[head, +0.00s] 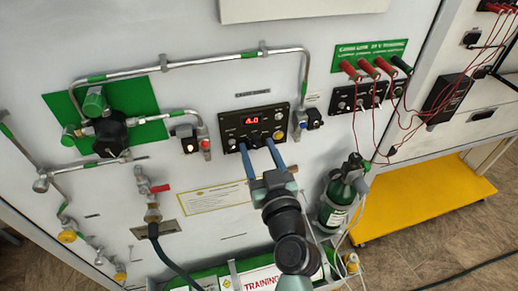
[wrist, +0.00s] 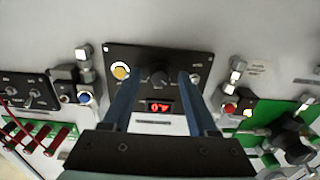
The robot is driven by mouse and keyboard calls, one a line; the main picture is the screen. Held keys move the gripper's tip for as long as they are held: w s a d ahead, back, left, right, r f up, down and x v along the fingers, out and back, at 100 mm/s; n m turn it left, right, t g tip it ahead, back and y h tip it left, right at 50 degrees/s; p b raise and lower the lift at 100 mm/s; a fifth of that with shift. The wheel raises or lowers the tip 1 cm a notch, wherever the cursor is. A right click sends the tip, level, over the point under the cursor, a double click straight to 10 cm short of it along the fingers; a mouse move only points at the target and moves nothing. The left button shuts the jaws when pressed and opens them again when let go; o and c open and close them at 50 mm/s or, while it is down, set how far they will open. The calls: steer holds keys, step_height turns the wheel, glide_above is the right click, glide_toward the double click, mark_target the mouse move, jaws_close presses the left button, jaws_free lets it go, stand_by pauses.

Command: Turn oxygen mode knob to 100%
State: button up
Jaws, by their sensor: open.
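A black control panel (head: 254,126) with a red lit display (head: 251,122) is mounted on the white wall; it also shows in the wrist view (wrist: 140,53). A dark round knob (wrist: 158,76) sits at the middle of the panel in the wrist view, and its position mark cannot be read. My gripper (head: 257,144) is open, with its two blue fingers reaching to the panel. In the wrist view, my fingers (wrist: 158,82) stand on either side of the knob, with a visible gap on both sides. Whether the tips touch the panel cannot be told.
A yellow button (wrist: 121,71) and a small toggle (wrist: 195,78) flank the knob, close to the fingers. Valves with pipes (head: 188,142) are left of the panel. A green bottle (head: 341,196) and red cables (head: 377,115) are to the right.

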jaws_close()
steer(key=shift+m, duration=0.3)
steer(key=m+b, duration=0.1)
steer(key=m, duration=0.3)
steer(key=shift+m, duration=0.3)
steer(key=m, duration=0.5)
steer(key=shift+m, duration=0.4)
stand_by(0.4)
jaws_free()
